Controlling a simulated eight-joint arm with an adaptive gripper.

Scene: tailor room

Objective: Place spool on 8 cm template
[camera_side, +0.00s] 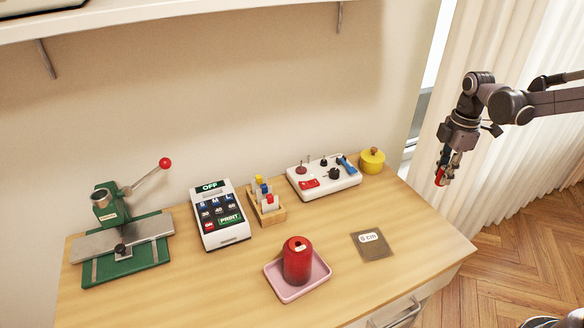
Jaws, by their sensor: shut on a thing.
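My gripper (446,173) is in the air at the right, beyond the table's right edge, pointing down. It is shut on a small red thing (439,176), mostly hidden by the fingers; I cannot tell its full shape. A large red spool-like cylinder (297,264) stands upright on a pink tray (322,283) near the table's front. The flat grey-brown template (374,250) lies on the table right of the tray. Its white label ends in "cm"; the digit is too small to tell between 6 and 8. Nothing lies on the template.
A green press (118,232) with a red-knobbed lever stands at the left. Beside it are a keypad device (221,215), a wooden holder (268,214) with coloured pieces, a white control panel (322,182) and a yellow pot (371,161). The wood around the template is clear.

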